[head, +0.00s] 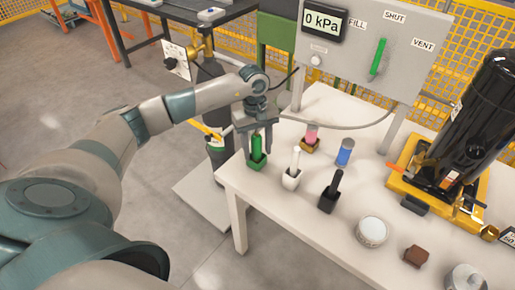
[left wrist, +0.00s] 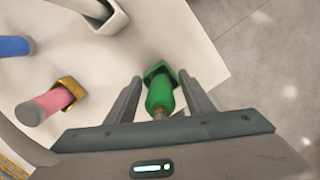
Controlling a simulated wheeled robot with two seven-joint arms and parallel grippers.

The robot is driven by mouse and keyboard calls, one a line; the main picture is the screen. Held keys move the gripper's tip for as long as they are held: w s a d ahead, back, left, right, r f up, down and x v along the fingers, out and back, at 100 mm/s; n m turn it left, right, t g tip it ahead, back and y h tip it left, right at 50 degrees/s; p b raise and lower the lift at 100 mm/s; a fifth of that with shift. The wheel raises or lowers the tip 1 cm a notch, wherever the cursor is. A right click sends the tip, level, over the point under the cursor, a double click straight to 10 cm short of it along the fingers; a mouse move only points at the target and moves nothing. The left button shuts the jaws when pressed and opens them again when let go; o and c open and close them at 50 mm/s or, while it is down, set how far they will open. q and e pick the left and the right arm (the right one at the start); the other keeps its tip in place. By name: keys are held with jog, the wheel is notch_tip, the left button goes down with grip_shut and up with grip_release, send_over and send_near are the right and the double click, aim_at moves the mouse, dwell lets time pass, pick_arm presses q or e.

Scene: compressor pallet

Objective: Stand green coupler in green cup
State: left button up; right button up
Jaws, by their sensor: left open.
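The green coupler (head: 256,146) stands upright in the green cup (head: 257,163) at the table's left corner. It also shows in the left wrist view (left wrist: 160,95), with its lower end inside the green cup (left wrist: 158,69). My left gripper (head: 258,150) is above the cup, with its fingers pointing down on either side of the coupler. In the left wrist view the fingers of my left gripper (left wrist: 165,95) are spread, with gaps between them and the coupler. My right gripper is not in view.
A white piece in a white cup (head: 292,179), a black one in a black cup (head: 329,200), a pink one in a yellow cup (head: 310,141) and a blue cylinder (head: 345,152) stand nearby. A panel (head: 370,45) rises behind; a hose passes close to my gripper.

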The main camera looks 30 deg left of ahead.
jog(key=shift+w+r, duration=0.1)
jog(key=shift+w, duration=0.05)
pick_arm(q)
jog(key=shift+w+a+r, duration=0.1)
jog(key=shift+r, duration=0.3)
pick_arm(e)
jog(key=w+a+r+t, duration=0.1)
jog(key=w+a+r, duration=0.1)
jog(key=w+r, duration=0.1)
pick_arm(q)
notch_tip(320, 180, up, 17)
jog(key=w+a+b, duration=0.1)
jog(key=b, duration=0.2)
jog(key=shift+a+f, duration=0.2)
jog(key=shift+a, duration=0.1)
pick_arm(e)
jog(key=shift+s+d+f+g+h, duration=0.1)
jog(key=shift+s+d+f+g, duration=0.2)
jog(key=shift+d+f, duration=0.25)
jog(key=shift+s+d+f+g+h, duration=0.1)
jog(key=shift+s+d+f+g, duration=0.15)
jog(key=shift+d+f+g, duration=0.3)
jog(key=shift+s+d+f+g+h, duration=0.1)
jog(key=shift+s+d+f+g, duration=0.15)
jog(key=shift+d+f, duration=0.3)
pick_arm(q)
jog(key=shift+s+f, duration=0.1)
jog(key=shift+s, duration=0.05)
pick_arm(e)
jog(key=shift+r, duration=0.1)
